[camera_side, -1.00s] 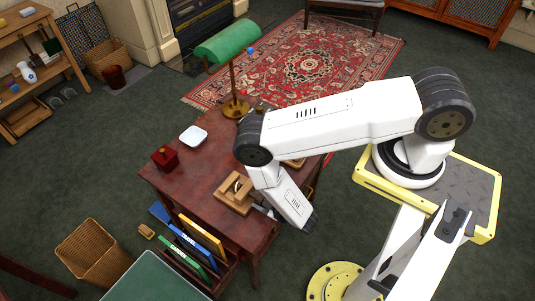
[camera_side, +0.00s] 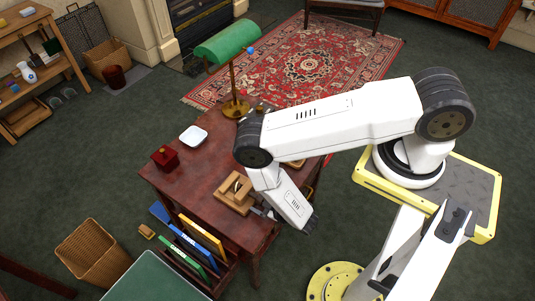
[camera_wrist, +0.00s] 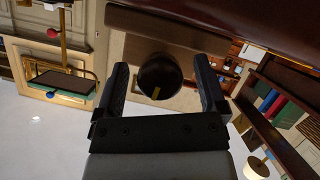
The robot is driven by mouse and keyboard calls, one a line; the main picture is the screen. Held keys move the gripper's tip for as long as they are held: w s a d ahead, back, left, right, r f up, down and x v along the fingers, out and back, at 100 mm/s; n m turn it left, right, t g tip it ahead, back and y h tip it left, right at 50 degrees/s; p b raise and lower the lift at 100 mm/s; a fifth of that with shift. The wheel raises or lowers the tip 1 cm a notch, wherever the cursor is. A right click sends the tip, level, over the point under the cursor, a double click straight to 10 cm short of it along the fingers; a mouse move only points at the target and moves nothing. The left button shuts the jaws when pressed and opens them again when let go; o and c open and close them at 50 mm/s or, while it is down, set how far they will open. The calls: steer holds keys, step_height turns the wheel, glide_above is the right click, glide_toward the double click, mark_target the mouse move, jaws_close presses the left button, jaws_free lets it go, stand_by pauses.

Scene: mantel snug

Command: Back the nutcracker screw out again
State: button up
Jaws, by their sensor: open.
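The wooden nutcracker (camera_side: 236,193) sits on the dark red desk near its front right edge, with a pale piece in its hollow. In the wrist view its dark round screw knob (camera_wrist: 158,72) faces me, with a yellow mark low on its face. My gripper (camera_wrist: 160,65) is open, with one finger on each side of the knob. Gaps show between the knob and both fingers. In the side view my gripper (camera_side: 266,213) is at the right side of the nutcracker, partly hidden by my wrist. The screw's shaft is hidden behind the knob.
On the desk (camera_side: 195,178) stand a green lamp (camera_side: 228,42), a white dish (camera_side: 193,136) and a red box (camera_side: 165,158). Folders (camera_side: 192,248) stand in a rack below the front edge. A wicker basket (camera_side: 90,253) is on the floor at left.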

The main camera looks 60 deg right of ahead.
steer(key=shift+s, duration=0.15)
steer(key=v, duration=0.7)
steer(key=shift+s, duration=0.25)
steer(key=shift+r, duration=0.1)
steer(key=shift+a, duration=0.1)
stand_by(0.4)
steer(key=shift+w+a+r, duration=0.15)
steer(key=shift+w+a, duration=0.1)
steer(key=shift+w, duration=0.15)
steer(key=w+a+r+m+g+y, duration=0.1)
steer(key=w+a+r+m+g, duration=0.15)
steer(key=w+r, duration=0.45)
steer(key=w+a+r+m+g, duration=0.2)
steer(key=w+r+g, duration=0.25)
steer(key=r, duration=0.45)
steer(key=s+d+r+g, duration=0.1)
steer(key=s+d+r, duration=0.1)
steer(key=r, duration=0.4)
steer(key=s+d+r+n+g, duration=0.1)
steer(key=s+d+r, duration=0.2)
steer(key=d+r, duration=0.2)
steer(key=s+d+r+g, duration=0.1)
steer(key=d+r, duration=0.3)
steer(key=r, duration=0.4)
steer(key=shift+s+d+r+g+y, duration=0.2)
steer(key=shift+s+d+g+y, duration=0.15)
steer(key=shift+s, duration=0.45)
